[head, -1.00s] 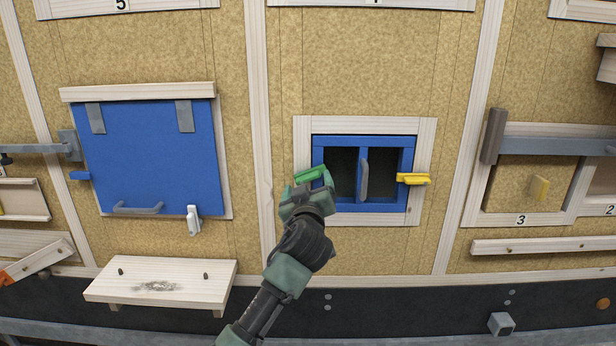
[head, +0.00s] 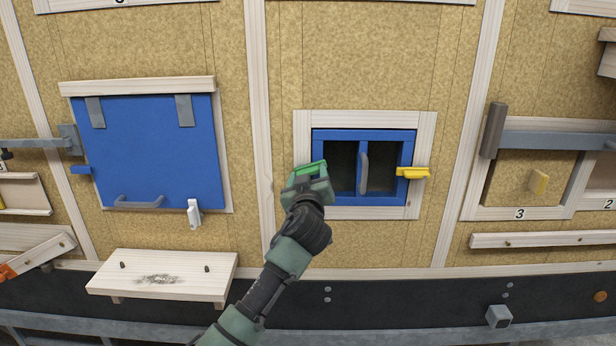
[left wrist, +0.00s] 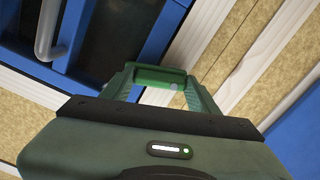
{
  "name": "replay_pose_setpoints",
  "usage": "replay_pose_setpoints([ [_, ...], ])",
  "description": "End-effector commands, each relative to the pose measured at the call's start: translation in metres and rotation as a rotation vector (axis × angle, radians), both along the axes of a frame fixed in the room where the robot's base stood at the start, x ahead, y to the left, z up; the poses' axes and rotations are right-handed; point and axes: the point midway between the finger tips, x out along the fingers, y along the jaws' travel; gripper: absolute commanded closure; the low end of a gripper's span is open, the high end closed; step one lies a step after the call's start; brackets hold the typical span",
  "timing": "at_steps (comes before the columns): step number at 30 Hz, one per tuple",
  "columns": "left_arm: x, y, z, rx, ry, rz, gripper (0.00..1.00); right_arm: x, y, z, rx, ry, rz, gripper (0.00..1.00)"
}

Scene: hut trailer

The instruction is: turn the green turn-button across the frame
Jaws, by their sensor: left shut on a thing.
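The green turn-button (head: 308,170) is at the left side of the small blue window (head: 338,135), where the blue sash meets the pale wooden frame (head: 365,118). My left gripper (head: 309,176) is shut on it from below. In the left wrist view the green turn-button (left wrist: 158,76) lies between the two fingers of my left gripper (left wrist: 160,84). Its exact angle is partly hidden by the gripper. A yellow turn-button (head: 413,173) lies level across the right side of the frame. My right gripper is not in view.
A grey handle (head: 363,174) stands upright on the window's middle bar. To the left are a blue hatch (head: 150,150) with a white catch (head: 194,214) and a wooden shelf (head: 162,275). Compartment 3 is at the right.

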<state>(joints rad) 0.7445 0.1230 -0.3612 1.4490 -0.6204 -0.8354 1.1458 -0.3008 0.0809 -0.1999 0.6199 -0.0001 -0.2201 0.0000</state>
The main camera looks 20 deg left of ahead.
Motion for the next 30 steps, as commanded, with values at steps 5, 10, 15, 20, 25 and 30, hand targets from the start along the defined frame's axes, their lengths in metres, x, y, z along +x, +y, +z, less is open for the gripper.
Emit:
replay_pose_setpoints([
  [5,0.0001,-0.0009,-0.0047,0.179,0.051,0.000,0.80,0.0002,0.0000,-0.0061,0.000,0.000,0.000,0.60],
  [10,0.0002,-0.0008,-0.0059,0.309,0.089,0.001,0.80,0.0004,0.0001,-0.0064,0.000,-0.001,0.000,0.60],
  [15,0.0003,-0.0007,-0.0062,0.338,0.097,0.001,0.81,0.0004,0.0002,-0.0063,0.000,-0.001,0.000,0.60],
  [20,0.0003,-0.0006,-0.0062,0.338,0.097,0.001,0.80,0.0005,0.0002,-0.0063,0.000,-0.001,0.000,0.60],
  [25,0.0003,-0.0005,-0.0064,0.336,0.097,0.001,0.18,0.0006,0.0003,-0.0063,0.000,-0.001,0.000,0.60],
  [30,0.0003,-0.0006,-0.0061,0.335,0.097,0.001,0.18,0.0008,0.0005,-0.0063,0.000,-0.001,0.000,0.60],
])
